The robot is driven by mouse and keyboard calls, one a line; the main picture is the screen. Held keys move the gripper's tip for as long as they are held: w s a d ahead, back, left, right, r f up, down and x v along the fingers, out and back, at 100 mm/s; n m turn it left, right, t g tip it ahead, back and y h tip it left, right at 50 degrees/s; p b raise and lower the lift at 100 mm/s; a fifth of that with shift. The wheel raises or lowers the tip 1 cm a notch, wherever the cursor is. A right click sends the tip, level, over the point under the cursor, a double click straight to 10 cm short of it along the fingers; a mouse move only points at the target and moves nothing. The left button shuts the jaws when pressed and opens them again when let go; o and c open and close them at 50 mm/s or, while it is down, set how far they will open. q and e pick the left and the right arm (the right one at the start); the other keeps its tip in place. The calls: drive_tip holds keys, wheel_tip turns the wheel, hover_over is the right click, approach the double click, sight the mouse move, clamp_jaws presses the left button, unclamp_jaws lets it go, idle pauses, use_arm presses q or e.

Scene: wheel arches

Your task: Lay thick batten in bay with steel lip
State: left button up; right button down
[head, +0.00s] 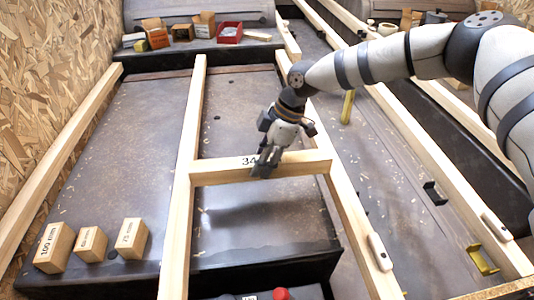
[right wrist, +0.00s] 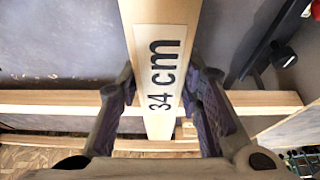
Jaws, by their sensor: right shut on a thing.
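A pale wooden batten (head: 300,163) marked "34" in the head view and "34 cm" in the right wrist view (right wrist: 170,25) lies crosswise between two long rails, the left rail (head: 184,200) and the right rail (head: 345,205). My right gripper (head: 264,166) is shut on its middle, fingers on both sides. In the right wrist view the batten passes over a rail (right wrist: 60,105); I cannot tell whether it rests on it. A dark shadow lies on the bay floor (head: 240,225) below. I cannot make out which bay has a steel lip. My left gripper is not in view.
Three labelled wooden blocks, including "100 mm" (head: 54,247) and "75 mm" (head: 131,238), stand at front left. A black bracket (head: 435,192) and a yellow bracket (head: 482,260) are at right. A red box (head: 229,33) and cartons sit at the back.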

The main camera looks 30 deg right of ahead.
wheel_tip(320, 180, down, 7)
drive_tip(key=b, duration=0.5)
drive_tip(key=shift+a+f, duration=0.1)
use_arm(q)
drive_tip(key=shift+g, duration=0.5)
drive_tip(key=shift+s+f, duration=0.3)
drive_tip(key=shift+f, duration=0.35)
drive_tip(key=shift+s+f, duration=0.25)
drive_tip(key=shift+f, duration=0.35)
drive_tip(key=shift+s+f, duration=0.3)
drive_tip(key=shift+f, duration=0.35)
use_arm(e)
drive_tip(key=shift+f, duration=0.7)
use_arm(q)
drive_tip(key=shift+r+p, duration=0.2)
drive_tip(key=shift+p, duration=0.1)
use_arm(e)
drive_tip(key=c, duration=1.1)
unclamp_jaws()
drive_tip(key=shift+o, duration=0.2)
drive_tip(key=v, duration=1.2)
